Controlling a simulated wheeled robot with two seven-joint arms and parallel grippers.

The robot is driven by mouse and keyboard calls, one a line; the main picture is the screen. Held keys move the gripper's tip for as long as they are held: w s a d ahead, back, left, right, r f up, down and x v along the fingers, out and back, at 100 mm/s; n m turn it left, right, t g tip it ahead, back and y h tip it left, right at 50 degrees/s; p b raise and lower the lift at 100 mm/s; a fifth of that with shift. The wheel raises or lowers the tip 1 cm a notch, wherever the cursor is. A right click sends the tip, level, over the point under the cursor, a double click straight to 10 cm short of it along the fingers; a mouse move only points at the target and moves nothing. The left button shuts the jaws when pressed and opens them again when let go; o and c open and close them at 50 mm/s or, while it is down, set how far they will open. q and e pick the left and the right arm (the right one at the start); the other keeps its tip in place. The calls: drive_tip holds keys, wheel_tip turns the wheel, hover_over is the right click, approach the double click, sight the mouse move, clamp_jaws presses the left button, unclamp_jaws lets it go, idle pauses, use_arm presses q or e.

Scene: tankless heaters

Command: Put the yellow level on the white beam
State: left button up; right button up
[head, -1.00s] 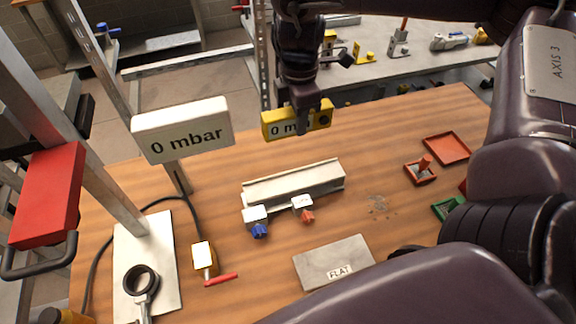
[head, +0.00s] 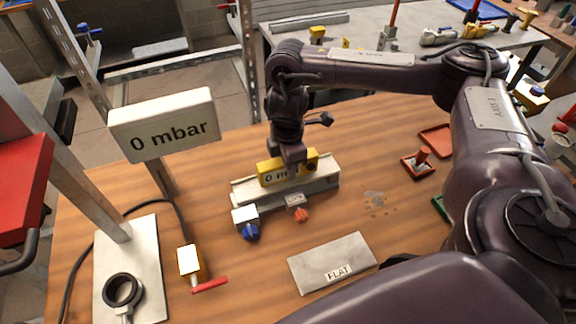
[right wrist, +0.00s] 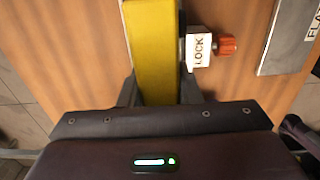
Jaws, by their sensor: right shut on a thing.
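The yellow level (head: 272,175) has a pale readout that my gripper partly covers. My right gripper (head: 293,160) is shut on it from above. The level is upright, lengthwise along the white beam (head: 328,186), with its lower edge at the beam's top; I cannot tell whether it touches or hovers slightly. My left gripper is not in view.
In front of the beam are a blue knob (head: 251,232) and an orange knob (head: 301,214) with a LOCK block. A FLAT plate (head: 330,262) lies nearer. A "0 mbar" display (head: 165,128) stands left. Red trays (head: 418,165) lie right.

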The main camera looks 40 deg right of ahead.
drive_tip(key=shift+f, duration=0.6)
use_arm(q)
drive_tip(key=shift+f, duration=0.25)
use_arm(e)
drive_tip(key=shift+w, duration=0.1)
drive_tip(key=shift+f, duration=0.2)
drive_tip(key=o, duration=0.8)
drive_tip(key=shift+o, duration=1.4)
drive_tip(key=shift+s+r, duration=0.15)
drive_tip(key=shift+s, duration=0.05)
drive_tip(key=shift+w, duration=0.15)
drive_tip(key=shift+r, duration=0.15)
